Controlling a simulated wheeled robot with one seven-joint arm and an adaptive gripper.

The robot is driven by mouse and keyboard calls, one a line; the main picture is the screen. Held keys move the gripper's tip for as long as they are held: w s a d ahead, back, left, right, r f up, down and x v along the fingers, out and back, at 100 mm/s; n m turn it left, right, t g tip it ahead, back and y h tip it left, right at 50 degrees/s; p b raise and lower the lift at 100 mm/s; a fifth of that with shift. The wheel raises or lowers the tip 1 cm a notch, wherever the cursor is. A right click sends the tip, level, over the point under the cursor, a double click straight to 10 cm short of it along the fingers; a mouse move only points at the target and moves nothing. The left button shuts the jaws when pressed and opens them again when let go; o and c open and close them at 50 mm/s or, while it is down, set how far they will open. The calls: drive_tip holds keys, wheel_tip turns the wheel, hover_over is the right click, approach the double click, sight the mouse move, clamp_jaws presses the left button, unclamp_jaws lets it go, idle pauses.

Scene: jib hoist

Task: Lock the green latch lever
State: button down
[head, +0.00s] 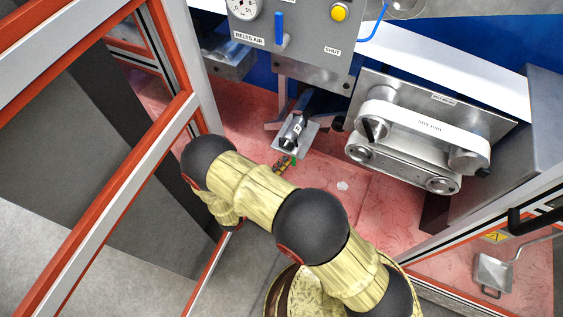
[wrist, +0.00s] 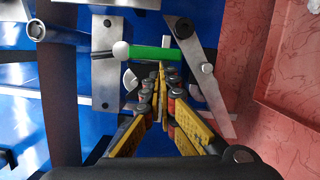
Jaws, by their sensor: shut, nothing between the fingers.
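The green latch lever (wrist: 154,53) shows in the wrist view as a short green bar with a white ball at its left end. It lies nearly level across the picture, between two grey metal plates. My gripper (wrist: 160,70) is shut and empty, its yellow fingers pointing at the lever. The fingertips appear just below the lever's right half; I cannot tell whether they touch it. In the head view a small green piece (head: 293,160) shows beside my striped fingers (head: 283,166), below a grey bracket; my arm hides much around it.
A left metal plate (wrist: 104,75) and a slanted right plate (wrist: 207,90) flank the lever closely. In the head view a grey control panel (head: 300,35) hangs above, and a belt unit (head: 420,130) stands right. An orange-and-white frame (head: 130,150) stands left.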

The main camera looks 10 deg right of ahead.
drive_tip(key=shift+d+f, duration=0.1)
drive_tip(key=s+d+n+p, duration=0.1)
drive_tip(key=s+d+n, duration=0.2)
drive_tip(key=d+n, duration=0.1)
drive_tip(key=shift+s+d+n+t+h, duration=0.3)
drive_tip(key=shift+s+d+t, duration=0.1)
drive_tip(key=shift+d, duration=0.3)
idle(0.3)
drive_tip(key=shift+d, duration=0.15)
idle(0.5)
drive_tip(key=shift+s, duration=0.1)
idle(1.2)
